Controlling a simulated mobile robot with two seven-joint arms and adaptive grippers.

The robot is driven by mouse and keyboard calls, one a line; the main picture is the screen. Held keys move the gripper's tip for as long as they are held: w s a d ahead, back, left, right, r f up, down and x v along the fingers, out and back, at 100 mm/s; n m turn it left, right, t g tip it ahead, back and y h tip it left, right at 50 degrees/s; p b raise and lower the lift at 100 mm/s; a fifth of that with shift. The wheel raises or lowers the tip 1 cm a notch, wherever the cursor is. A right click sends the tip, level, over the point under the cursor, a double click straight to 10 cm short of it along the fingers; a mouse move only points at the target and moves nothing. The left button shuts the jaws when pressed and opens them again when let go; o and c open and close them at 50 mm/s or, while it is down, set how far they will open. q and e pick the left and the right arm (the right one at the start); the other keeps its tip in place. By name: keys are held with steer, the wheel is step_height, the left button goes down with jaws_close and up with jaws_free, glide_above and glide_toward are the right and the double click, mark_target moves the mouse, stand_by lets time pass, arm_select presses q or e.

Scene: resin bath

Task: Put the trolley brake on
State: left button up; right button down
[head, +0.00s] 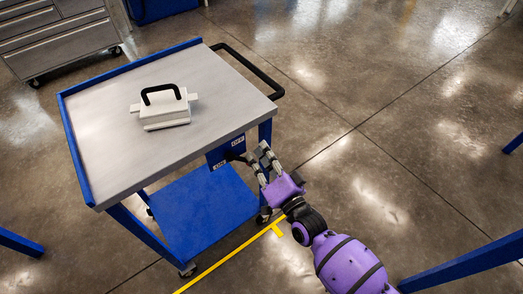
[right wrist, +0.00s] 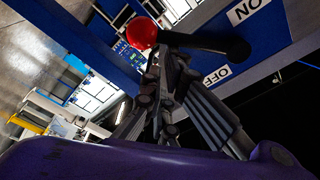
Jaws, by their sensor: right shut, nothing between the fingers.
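The trolley (head: 150,95) has a grey top and a blue frame. A blue brake panel (head: 226,151) on its near right side carries ON and OFF labels. In the right wrist view the black brake lever (right wrist: 205,42) runs from its pivot to a red ball knob (right wrist: 141,33), with the ON label (right wrist: 248,10) and OFF label (right wrist: 217,76) either side of the pivot. My right gripper (head: 256,158) is shut and empty beside the panel. Its fingertips (right wrist: 157,68) are close to the knob; I cannot tell whether they touch. My left gripper is out of view.
A white box with a black handle (head: 163,108) sits on the trolley top. A black push handle (head: 262,75) sticks out at the right end. A grey drawer cabinet (head: 60,40) stands at the back left. The floor to the right is mostly clear.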

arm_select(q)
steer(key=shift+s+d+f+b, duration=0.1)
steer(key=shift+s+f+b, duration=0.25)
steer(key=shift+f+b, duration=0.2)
arm_select(e)
steer(key=shift+s+a+f+m+h, duration=0.1)
steer(key=shift+s+a+f+m, duration=0.1)
steer(key=shift+f+m, duration=0.35)
steer(key=shift+s+a+f+m+h, duration=0.1)
steer(key=shift+a+f+m, duration=0.1)
steer(key=shift+m, duration=0.5)
steer(key=shift+s+a+f+m+h, duration=0.1)
steer(key=shift+s+a+f+m, duration=0.1)
steer(key=shift+f+m, duration=0.35)
steer(key=shift+r, duration=0.15)
